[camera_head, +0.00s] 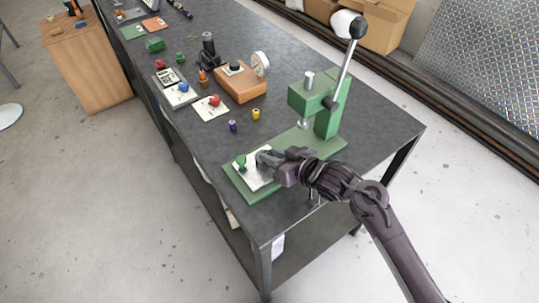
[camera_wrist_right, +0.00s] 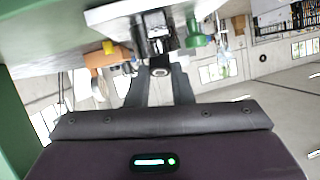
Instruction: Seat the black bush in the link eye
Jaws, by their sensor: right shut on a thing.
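My right gripper (camera_head: 264,158) is low over the white plate (camera_head: 250,181) on the green press base. In the right wrist view its two fingers (camera_wrist_right: 159,84) are closed on a small dark round piece, which I take for the black bush (camera_wrist_right: 158,71), seen end-on with a paler centre. A grey and dark metal part (camera_wrist_right: 155,40), perhaps the link with its eye, lies just beyond the bush against the white plate. Whether the bush is in the eye or only close to it, I cannot tell. My left gripper is not in view.
A green knob (camera_head: 240,162) stands on the plate beside my gripper. The green lever press (camera_head: 328,105) rises behind. A purple bush (camera_head: 233,125) and a yellow bush (camera_head: 256,114) stand on the dark bench. An orange box with a gauge (camera_head: 240,83) stands farther back.

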